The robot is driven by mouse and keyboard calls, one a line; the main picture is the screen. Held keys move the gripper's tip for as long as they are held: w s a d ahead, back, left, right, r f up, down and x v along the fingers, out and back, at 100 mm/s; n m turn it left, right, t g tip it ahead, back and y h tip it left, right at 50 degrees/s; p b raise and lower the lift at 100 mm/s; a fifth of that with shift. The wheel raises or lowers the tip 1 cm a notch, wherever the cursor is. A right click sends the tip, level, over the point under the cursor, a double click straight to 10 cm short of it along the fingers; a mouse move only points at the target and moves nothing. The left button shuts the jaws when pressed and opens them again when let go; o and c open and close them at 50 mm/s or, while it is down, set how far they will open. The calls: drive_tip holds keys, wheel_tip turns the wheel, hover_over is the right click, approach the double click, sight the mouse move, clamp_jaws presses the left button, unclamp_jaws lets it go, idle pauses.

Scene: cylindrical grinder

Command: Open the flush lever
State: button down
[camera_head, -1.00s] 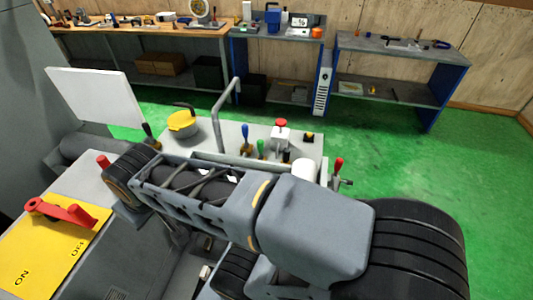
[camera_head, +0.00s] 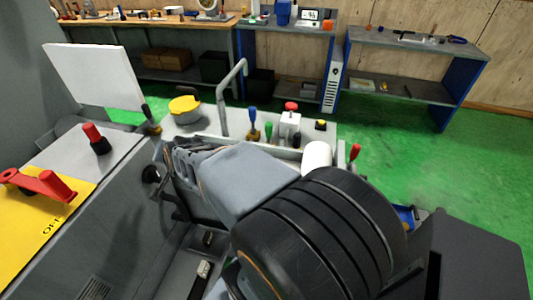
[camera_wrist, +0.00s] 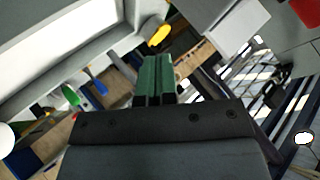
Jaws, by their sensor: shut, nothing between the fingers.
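Several levers show, and I cannot tell which one is the flush lever. A red lever (camera_head: 42,185) sits on a yellow ON/OFF plate at the left. A red-knobbed lever (camera_head: 95,140) stands beside it. On the back panel are a blue lever (camera_head: 252,118) and a green lever (camera_head: 268,131); at its right end is another red-handled lever (camera_head: 355,153). My gripper (camera_wrist: 157,62) is shut and empty in the wrist view, apart from the blue lever (camera_wrist: 97,84) and green lever (camera_wrist: 70,95) on its left. My arm hides it in the head view.
A bent grey pipe (camera_head: 224,98), a yellow-topped part (camera_head: 184,105), a red push button (camera_head: 291,106) and a white cylinder (camera_head: 317,156) crowd the back panel. A white board (camera_head: 92,75) stands at the left. Green floor (camera_head: 425,165) is clear at the right.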

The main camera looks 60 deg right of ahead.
sight(268, 133)
drive_tip(key=s+d+f+m+h+b, duration=0.1)
drive_tip(key=d+f+m+h+b, duration=0.6)
drive_tip(key=d+f+m+b, duration=0.5)
drive_tip(key=s+d+f+m+g+h+b, duration=0.1)
drive_tip(key=s+d+f+m+h, duration=0.1)
drive_tip(key=d, duration=0.2)
drive_tip(key=s+d+f+m+g+h+b, duration=0.1)
drive_tip(key=s+d+f+m+g+h, duration=0.1)
drive_tip(key=s+d+m, duration=0.1)
drive_tip(key=s+d+f+m+g+h+b, duration=0.1)
drive_tip(key=s+d+f+m+h, duration=0.1)
drive_tip(key=d, duration=0.4)
drive_tip(key=shift+s+f+m+h+b, duration=0.3)
drive_tip(key=shift+s+h, duration=0.1)
drive_tip(key=shift+s, duration=0.2)
drive_tip(key=shift+s+d+m+g, duration=0.2)
drive_tip(key=shift+s+m+g, duration=0.2)
drive_tip(key=shift+g, duration=0.1)
drive_tip(key=x, duration=1.4)
drive_tip(key=shift+w+r+b, duration=0.1)
drive_tip(key=shift+r+b, duration=0.15)
drive_tip(key=shift+b, duration=0.1)
